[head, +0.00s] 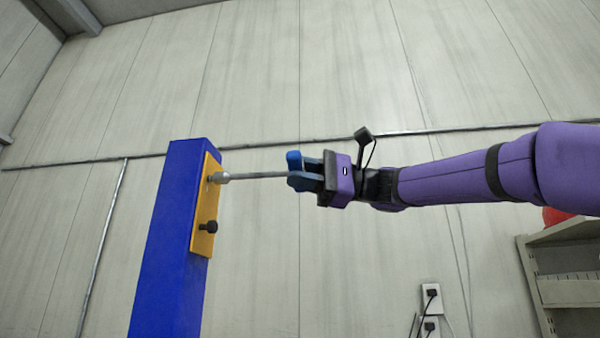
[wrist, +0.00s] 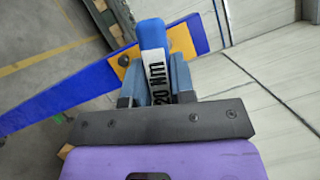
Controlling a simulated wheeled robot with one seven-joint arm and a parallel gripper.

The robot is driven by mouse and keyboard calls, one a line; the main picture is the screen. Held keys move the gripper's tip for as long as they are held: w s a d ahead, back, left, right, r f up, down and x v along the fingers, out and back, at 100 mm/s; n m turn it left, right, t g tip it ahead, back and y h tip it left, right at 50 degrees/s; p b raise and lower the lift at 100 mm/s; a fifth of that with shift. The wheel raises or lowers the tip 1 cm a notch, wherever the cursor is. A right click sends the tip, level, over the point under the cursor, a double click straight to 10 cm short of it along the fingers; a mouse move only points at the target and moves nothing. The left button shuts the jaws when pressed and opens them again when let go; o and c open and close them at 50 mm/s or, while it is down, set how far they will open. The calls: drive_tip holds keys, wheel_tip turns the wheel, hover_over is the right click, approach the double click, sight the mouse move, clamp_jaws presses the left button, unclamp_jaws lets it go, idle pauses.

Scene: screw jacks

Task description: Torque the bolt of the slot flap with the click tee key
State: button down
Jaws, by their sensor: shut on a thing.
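A blue post (head: 170,240) stands upright at the left in the head view, with a yellow flap (head: 205,205) on its right side. A dark bolt or knob (head: 208,227) sits low on the flap. My gripper (head: 300,171) is shut on the click tee key, whose blue handle (head: 294,160) lies between the fingers. The key's grey shaft (head: 255,175) runs level to the left. Its socket end (head: 220,178) meets the upper part of the flap; the bolt there is hidden by the socket. In the wrist view the key's handle (wrist: 152,35) carries a "20 Nm" label.
A pale panelled wall with metal pipes (head: 320,140) stands behind. Outlets with black plugs (head: 430,300) are at lower right, near a shelf (head: 565,285). The space around my gripper looks free.

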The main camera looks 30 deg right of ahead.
drive_tip(key=shift+w+a, duration=0.4)
drive_tip(key=shift+a, duration=0.15)
idle(0.6)
drive_tip(key=shift+m+t+y, duration=0.3)
drive_tip(key=shift+m+t, duration=0.15)
drive_tip(key=shift+m, duration=0.95)
drive_tip(key=shift+m+t+y, duration=0.3)
drive_tip(key=shift+m+t, duration=0.15)
drive_tip(key=shift+m, duration=0.95)
drive_tip(key=shift+m+t, duration=0.8)
drive_tip(key=shift+m, duration=0.85)
drive_tip(key=shift+m+t, duration=0.8)
drive_tip(key=shift+m, duration=0.85)
drive_tip(key=n+g, duration=0.1)
drive_tip(key=n, duration=0.3)
drive_tip(key=n+g, duration=0.2)
drive_tip(key=n, duration=0.2)
drive_tip(key=shift+g, duration=0.3)
drive_tip(key=n+g+h, duration=0.1)
drive_tip(key=n, duration=0.3)
drive_tip(key=shift+n+g+h, duration=0.3)
drive_tip(key=shift+n+h, duration=0.1)
drive_tip(key=shift+n, duration=0.5)
